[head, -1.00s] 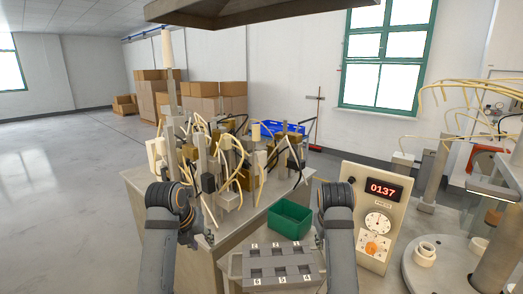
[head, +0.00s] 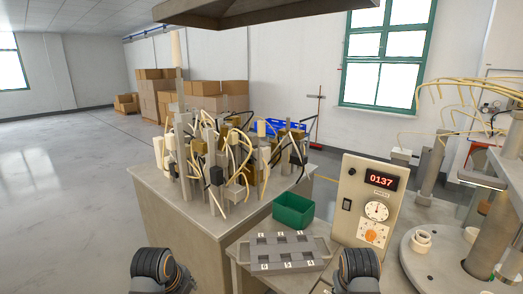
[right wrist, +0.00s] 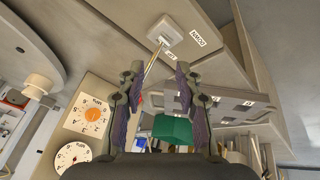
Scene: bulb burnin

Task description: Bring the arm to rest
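In the head view only two rounded grey joints of my own arms show at the bottom edge; no gripper fingers show there. My right gripper (right wrist: 158,76) is in the right wrist view, with its two dark padded fingers apart and nothing visible held between them. Beyond its fingertips are a small white square fitting (right wrist: 166,38) and a thin pale rod or wire; I cannot tell whether a finger touches the rod. My left gripper is in neither current view.
A grey slotted rack (head: 284,265) and green bin (head: 293,211) stand in front. A dial panel (head: 367,206) reading 0137 is to their right. A bench (head: 185,225) crowded with posts and wires is at left, and a round fixture (head: 440,262) at right. Open floor lies left.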

